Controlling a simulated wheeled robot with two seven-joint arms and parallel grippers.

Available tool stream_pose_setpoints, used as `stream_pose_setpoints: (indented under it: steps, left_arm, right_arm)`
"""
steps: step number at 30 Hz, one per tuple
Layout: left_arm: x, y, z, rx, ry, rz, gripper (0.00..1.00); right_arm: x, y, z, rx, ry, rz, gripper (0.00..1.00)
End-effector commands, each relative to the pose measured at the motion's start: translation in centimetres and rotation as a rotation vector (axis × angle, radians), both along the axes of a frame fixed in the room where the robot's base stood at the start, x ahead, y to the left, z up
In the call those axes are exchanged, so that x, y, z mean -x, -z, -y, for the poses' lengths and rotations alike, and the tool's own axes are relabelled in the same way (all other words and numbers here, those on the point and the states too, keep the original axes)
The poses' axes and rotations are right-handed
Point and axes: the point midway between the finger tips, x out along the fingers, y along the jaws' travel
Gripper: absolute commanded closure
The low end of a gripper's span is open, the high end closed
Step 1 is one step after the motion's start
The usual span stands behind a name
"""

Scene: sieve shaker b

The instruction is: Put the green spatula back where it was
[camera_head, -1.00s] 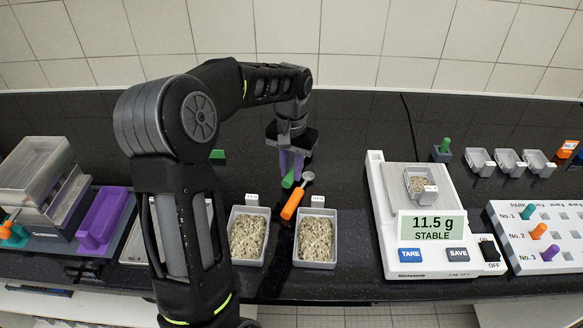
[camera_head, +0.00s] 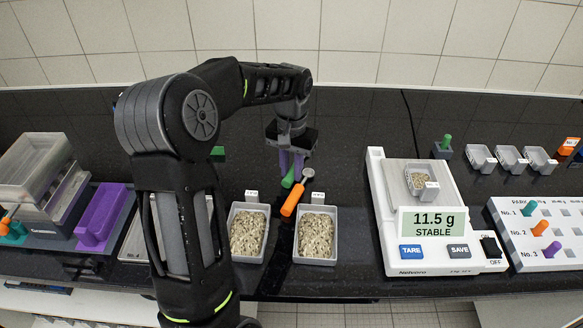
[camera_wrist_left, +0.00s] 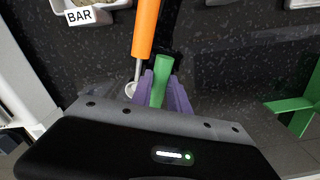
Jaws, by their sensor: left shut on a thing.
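My left gripper (camera_head: 291,168) has purple fingers and is shut on a green handle (camera_head: 288,180), which I take to be the green spatula. In the left wrist view the green handle (camera_wrist_left: 160,78) sticks out between the two fingers; its far end is hidden by the gripper. An orange-handled scoop (camera_head: 293,198) with a pale round end lies right beside it, close to the fingers. A green stand (camera_head: 217,154) is partly hidden behind my left arm; it also shows at the right of the left wrist view (camera_wrist_left: 296,105). My right gripper is not in view.
Two grain-filled trays (camera_head: 267,240) stand just in front of the gripper. A balance (camera_head: 385,215) reading 11.5 g holds a small cup at right. Sieve boxes and a purple tray (camera_head: 117,210) stand left.

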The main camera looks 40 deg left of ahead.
Motion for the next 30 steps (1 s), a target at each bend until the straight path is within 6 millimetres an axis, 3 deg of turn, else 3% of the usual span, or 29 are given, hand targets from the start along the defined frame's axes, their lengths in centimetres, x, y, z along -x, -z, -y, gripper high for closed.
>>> stream_pose_setpoints:
  steps: [1,2,11,22,30]
  left_arm:
    - [0.0,0.2,0.0,0.000,0.000,0.000,1.00]
    - [0.0,0.1,0.0,0.000,0.000,0.000,0.78]
    - [0.0,0.1,0.0,0.000,0.000,0.000,0.54]
    - [-0.1,-0.4,0.0,-0.001,0.000,0.002,0.54]
    - [-0.2,-4.3,0.0,-0.001,0.000,0.004,0.54]
  right_arm:
    - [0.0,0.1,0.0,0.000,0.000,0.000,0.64]
    - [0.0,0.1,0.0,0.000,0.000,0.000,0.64]
    - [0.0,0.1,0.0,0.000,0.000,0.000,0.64]
    - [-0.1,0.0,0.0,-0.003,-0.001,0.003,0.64]
    - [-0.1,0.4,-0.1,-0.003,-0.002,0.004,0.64]
